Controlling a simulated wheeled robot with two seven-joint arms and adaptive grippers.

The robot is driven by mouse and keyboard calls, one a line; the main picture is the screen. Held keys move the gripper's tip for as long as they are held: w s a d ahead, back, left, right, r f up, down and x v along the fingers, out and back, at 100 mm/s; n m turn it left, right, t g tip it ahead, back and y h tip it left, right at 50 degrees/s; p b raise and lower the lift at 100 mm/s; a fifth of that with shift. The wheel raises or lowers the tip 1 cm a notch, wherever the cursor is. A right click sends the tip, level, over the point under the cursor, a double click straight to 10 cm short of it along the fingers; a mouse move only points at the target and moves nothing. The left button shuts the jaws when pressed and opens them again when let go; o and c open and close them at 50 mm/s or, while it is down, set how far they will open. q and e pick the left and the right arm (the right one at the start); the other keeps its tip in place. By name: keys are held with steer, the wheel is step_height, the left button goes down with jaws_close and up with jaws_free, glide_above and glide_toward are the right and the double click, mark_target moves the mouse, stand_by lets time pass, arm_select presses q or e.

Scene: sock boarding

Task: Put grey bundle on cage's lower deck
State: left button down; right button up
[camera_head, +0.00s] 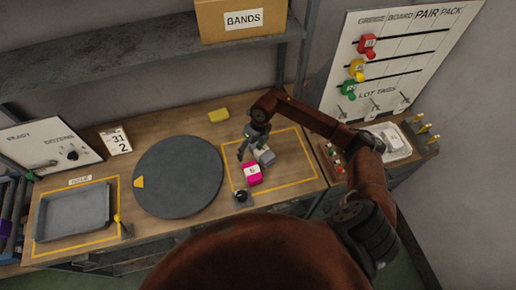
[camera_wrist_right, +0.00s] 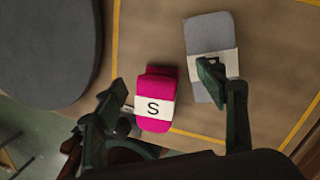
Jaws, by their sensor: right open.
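The grey bundle (camera_head: 265,157) lies on the wooden bench inside a yellow outline; a pale band wraps it in the right wrist view (camera_wrist_right: 211,30). My right gripper (camera_head: 252,146) is open above the bundles. In the right wrist view one finger overlaps the grey bundle's band and the other is left of the pink bundle; contact cannot be told. No bundle is held. A barred rack (camera_head: 14,207) is cut off at the left edge; I cannot tell whether it is the cage, and its decks are not clear. My left gripper is not in view.
A pink bundle (camera_head: 252,175) marked S lies close beside the grey one. A dark round plate (camera_head: 178,177) and a grey tray (camera_head: 72,214) are to the left. A small black knob (camera_head: 241,196) stands near the front edge.

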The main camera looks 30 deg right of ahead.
mark_target(262, 152)
steer(key=d, duration=0.1)
steer(key=d+h, duration=0.1)
steer(key=d, duration=0.1)
steer(key=d+h, duration=0.1)
steer(key=d, duration=0.1)
steer(key=shift+w+d+r, duration=0.2)
steer(key=shift+w+d, duration=0.05)
steer(key=shift+w, duration=0.1)
steer(key=shift+d+f+g, duration=0.15)
steer(key=shift+f, duration=0.4)
steer(key=shift+d+f+g, duration=0.15)
steer(key=shift+f, duration=3.15)
steer(key=shift+c, duration=0.4)
steer(key=c, duration=1.4)
steer(key=shift+r, duration=0.2)
